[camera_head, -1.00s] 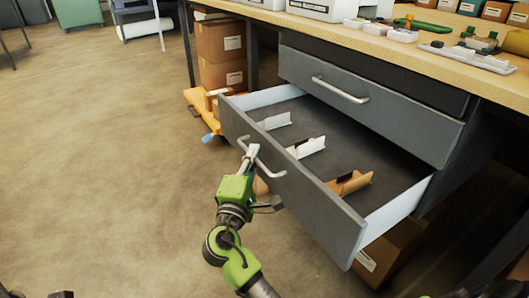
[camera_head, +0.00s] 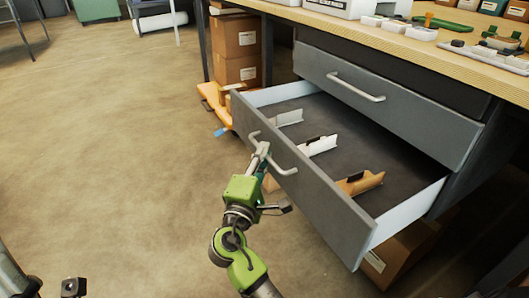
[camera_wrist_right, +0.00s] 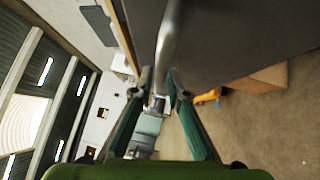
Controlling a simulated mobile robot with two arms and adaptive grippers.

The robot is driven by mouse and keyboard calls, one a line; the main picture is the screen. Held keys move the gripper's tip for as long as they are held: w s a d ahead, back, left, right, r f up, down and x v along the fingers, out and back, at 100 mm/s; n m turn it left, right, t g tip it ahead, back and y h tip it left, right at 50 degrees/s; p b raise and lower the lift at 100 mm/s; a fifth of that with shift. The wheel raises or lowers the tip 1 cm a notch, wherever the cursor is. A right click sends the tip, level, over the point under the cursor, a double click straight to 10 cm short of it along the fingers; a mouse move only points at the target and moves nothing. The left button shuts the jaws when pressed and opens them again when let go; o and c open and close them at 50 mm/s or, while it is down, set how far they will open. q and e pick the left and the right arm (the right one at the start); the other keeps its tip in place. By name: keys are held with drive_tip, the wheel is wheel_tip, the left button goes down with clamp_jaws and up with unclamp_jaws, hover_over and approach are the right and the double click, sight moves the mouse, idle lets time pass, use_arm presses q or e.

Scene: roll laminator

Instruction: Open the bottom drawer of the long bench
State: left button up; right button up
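The long bench (camera_head: 420,44) has a shut upper drawer (camera_head: 400,105) and a lower drawer below it. The grey front (camera_head: 325,205) of the lower drawer is pulled well out, showing its inside. My right gripper (camera_head: 262,150) is at the bar handle (camera_head: 284,168) of the lower drawer. In the right wrist view the handle (camera_wrist_right: 170,40) runs down between the two fingertips (camera_wrist_right: 159,80), which sit close on both sides of it. Only small dark parts, likely of my left gripper (camera_head: 73,288), show at the bottom left edge; its fingers are not clear.
White and brown dividers (camera_head: 360,183) stand in the open drawer. Stacked cardboard boxes (camera_head: 235,45) stand on an orange base left of the drawer. Another box (camera_head: 395,255) is under the drawer. The floor (camera_head: 120,130) to the left is clear.

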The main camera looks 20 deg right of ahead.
drive_tip(key=v, duration=1.1)
